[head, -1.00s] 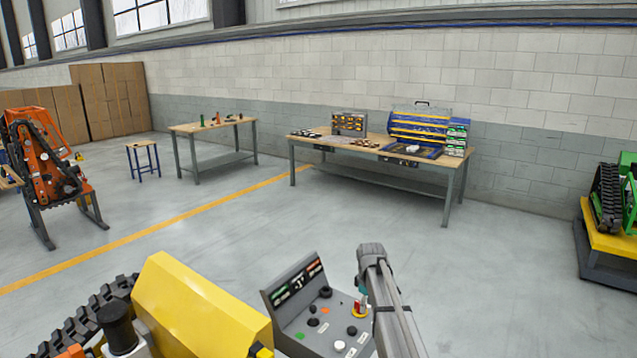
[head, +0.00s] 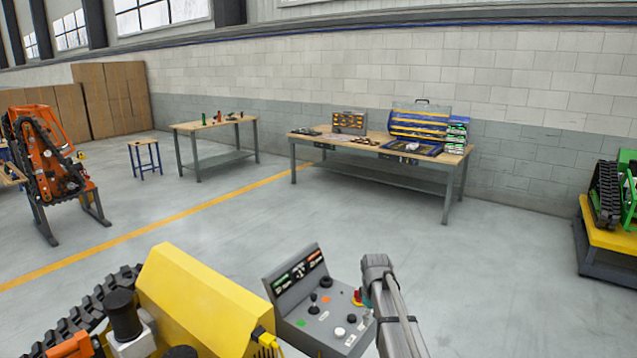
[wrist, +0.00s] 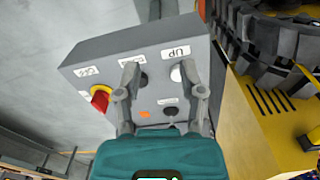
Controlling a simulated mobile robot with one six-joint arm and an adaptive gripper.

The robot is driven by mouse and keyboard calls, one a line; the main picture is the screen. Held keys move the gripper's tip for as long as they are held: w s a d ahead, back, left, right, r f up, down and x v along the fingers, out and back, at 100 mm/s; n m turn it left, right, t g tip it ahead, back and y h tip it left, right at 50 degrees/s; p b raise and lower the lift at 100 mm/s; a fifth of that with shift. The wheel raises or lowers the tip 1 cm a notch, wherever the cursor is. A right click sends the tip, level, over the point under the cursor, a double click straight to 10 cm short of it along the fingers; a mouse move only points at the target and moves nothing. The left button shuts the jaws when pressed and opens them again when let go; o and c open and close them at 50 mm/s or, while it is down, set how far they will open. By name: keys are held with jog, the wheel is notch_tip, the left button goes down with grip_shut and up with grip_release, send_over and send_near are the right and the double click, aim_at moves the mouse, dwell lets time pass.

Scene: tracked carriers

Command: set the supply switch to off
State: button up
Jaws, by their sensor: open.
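The grey control box (head: 335,318) stands low in the middle of the head view, next to a yellow machine body. A red knob on a yellow base (head: 357,296) sits on its panel; it also shows in the wrist view (wrist: 100,97), left of my gripper. A label above it there is too small to read surely. I cannot tell for certain that this knob is the supply switch. My gripper (wrist: 160,70) is open and empty, its fingers over the panel either side of a black control (wrist: 141,79). A white button (wrist: 178,73) is by the right finger. Contact is unclear.
The yellow body (head: 200,305) and black track (head: 70,312) lie left of the box; they are on the right in the wrist view. A black lever (head: 313,300) stands on the panel. Workbenches (head: 375,150) are far off, with open floor between.

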jog(key=s+f+m+b, duration=0.3)
jog(key=s+f+m, duration=0.1)
jog(key=s, duration=0.7)
jog(key=s+d+f+m+b, duration=0.1)
jog(key=s+f+m+b, duration=0.3)
jog(key=s, duration=0.8)
jog(key=shift+s+m, duration=0.2)
jog(key=shift+m, duration=0.2)
dwell(1.3)
